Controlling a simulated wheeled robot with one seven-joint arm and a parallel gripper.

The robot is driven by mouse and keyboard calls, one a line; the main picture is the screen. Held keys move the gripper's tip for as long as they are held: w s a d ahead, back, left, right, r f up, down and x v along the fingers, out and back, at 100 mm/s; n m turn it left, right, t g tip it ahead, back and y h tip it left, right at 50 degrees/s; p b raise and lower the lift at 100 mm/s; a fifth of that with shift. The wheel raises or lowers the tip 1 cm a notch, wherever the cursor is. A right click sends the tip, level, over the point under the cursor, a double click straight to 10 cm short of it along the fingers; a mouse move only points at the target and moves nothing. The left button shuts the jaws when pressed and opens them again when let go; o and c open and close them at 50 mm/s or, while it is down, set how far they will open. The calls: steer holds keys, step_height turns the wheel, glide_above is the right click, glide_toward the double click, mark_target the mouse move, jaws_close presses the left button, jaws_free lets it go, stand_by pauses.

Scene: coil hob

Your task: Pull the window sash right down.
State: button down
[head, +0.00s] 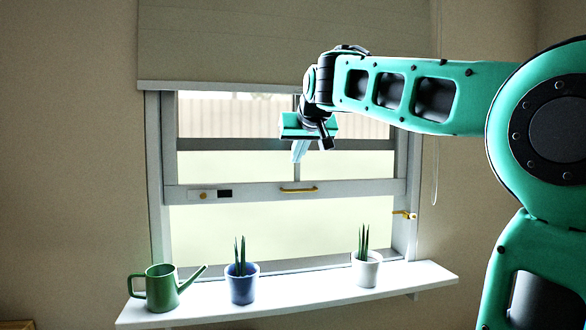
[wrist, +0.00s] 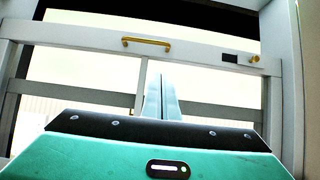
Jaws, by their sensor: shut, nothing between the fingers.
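The window sash (head: 365,187) is raised, with an open gap between its bottom rail and the sill. A brass handle (head: 299,189) sits on the middle of that rail. My gripper (head: 298,157) is shut and empty, in front of the window and above the handle in the head view. In the wrist view the shut fingertips (wrist: 161,80) show apart from the brass handle (wrist: 146,42), which is beyond them to the upper left. The sash rail (wrist: 190,49) crosses the top of that view. How far the fingers are from the handle in depth, I cannot tell.
A green watering can (head: 162,289), a blue pot (head: 242,287) and a white pot (head: 366,270) stand on the sill shelf (head: 310,302). A blind (head: 285,40) hangs over the window top. A brass catch (head: 404,214) is on the right frame. A latch (head: 203,195) sits on the rail's left.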

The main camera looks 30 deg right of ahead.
steer(key=w+d+f, duration=0.2)
steer(key=w+f, duration=0.5)
steer(key=f, duration=0.1)
steer(key=shift+f, duration=0.4)
steer(key=shift+w, duration=0.1)
